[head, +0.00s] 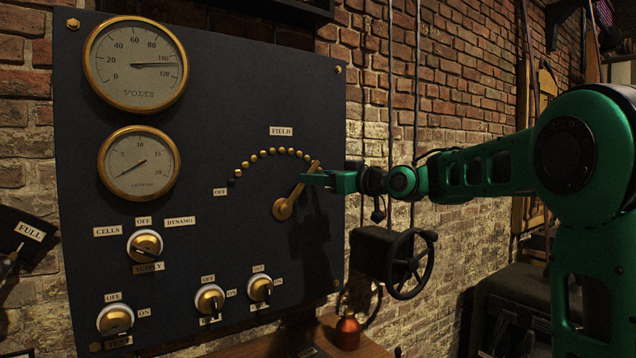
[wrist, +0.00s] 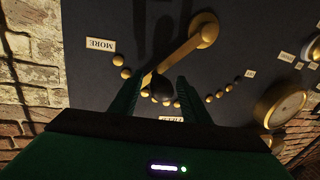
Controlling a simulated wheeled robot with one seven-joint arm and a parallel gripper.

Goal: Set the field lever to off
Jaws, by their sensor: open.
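The field lever (head: 289,203) is a brass arm on the dark panel. It pivots at its lower left and points up and right, to the right end of an arc of brass studs (head: 261,155). The OFF label (head: 220,191) is at the arc's left end. My gripper (head: 314,179) is at the lever's outer end. In the wrist view, turned over, the lever (wrist: 180,51) runs down to a dark knob (wrist: 161,90) that shows between the open fingers of my gripper (wrist: 158,84). I cannot tell whether either finger touches it. A MORE label (wrist: 101,45) is near this end.
The panel carries a volts gauge (head: 136,64), a smaller gauge (head: 139,163), a supply knob (head: 145,245) and several switches below. A black handwheel (head: 409,264) is to the right of the panel.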

